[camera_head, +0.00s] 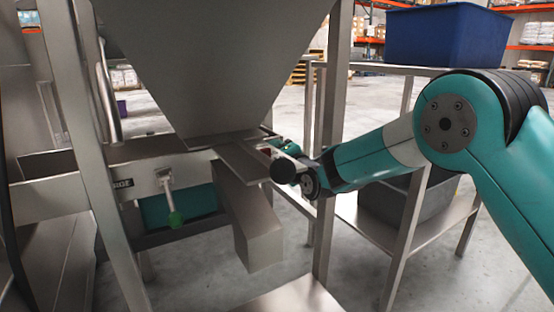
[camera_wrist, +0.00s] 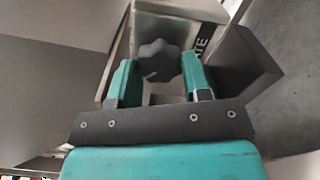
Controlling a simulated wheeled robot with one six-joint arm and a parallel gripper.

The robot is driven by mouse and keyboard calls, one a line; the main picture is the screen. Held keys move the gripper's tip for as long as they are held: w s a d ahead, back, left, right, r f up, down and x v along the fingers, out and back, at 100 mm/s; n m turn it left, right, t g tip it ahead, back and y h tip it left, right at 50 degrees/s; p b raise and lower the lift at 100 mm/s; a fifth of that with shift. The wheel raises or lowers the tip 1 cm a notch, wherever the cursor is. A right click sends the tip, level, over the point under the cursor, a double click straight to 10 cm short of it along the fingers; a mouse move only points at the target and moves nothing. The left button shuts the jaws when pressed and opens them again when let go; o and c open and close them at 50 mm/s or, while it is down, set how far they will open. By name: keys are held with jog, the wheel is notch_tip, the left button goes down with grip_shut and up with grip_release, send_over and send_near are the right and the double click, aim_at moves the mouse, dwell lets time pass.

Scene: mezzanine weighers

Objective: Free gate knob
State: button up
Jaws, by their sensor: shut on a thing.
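In the head view my gripper (camera_head: 280,149) is beside the metal chute plate (camera_head: 240,160) under the hopper. My wrist hides most of the fingers there, and I cannot clearly make out the knob.
A grey hopper (camera_head: 215,60) hangs above, with a steel spout (camera_head: 255,235) below. A frame post (camera_head: 328,150) stands close to my wrist. A blue bin (camera_head: 445,38) sits on a rack at right.

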jog(key=shift+f+n+b, duration=0.15)
jog(key=shift+n+b, duration=0.25)
jog(key=shift+n, duration=0.9)
jog(key=o, duration=0.9)
jog(key=p+v, duration=0.1)
jog(key=v, duration=1.6)
jog(key=shift+s+d, duration=0.15)
jog(key=shift+d, duration=0.05)
jog(key=shift+r, duration=0.2)
